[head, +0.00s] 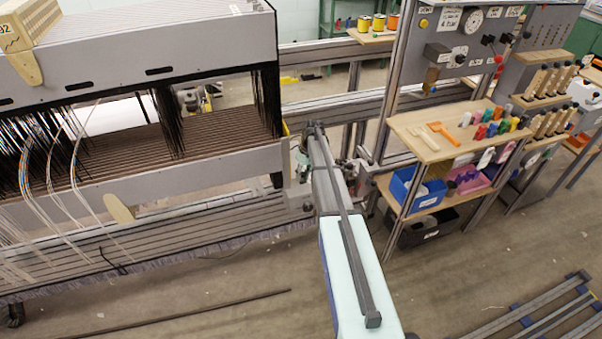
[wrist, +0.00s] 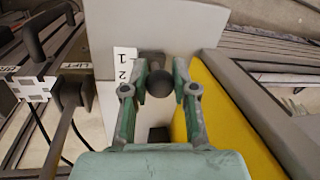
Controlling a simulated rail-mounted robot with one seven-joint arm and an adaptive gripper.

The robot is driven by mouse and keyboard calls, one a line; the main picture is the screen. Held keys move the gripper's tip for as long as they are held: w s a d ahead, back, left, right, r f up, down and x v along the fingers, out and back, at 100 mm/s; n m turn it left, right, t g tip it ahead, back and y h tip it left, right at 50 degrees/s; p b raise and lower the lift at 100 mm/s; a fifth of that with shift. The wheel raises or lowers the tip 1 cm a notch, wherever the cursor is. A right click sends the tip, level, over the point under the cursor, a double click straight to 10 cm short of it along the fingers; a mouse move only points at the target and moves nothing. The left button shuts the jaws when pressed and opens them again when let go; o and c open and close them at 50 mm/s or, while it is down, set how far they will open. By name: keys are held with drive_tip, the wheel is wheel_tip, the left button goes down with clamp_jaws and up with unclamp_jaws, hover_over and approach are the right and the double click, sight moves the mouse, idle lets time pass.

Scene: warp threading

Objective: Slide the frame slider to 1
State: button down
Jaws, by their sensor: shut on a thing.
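The frame slider's dark round knob (wrist: 159,84) shows in the wrist view, in front of a pale upright plate (wrist: 106,24). A white label (wrist: 124,66) with "1" above "2" is just left of it. The knob's ball appears near the height of the "2", but its stem reaches farther up, so I cannot tell its exact setting. My gripper (wrist: 161,68) is shut on the knob, one green finger on each side. In the head view the arm's end is at the right end of the loom (head: 200,175); the slider is hidden there.
A yellow panel (wrist: 205,105) and grey beam lie close right of my gripper. A black handle (wrist: 48,22), a "LIFT" label and a dark lever (wrist: 72,90) are to its left. A wooden shelf (head: 415,125) with coloured parts stands right of my arm.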

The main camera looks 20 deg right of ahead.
sight(308, 181)
drive_tip(key=shift+s+f, duration=0.1)
drive_tip(key=shift+s, duration=0.25)
drive_tip(key=c, duration=0.9)
unclamp_jaws()
drive_tip(key=shift+w, duration=0.1)
wheel_tip(308, 181, up, 12)
drive_tip(key=d, duration=0.2)
drive_tip(key=shift+w+d, duration=0.1)
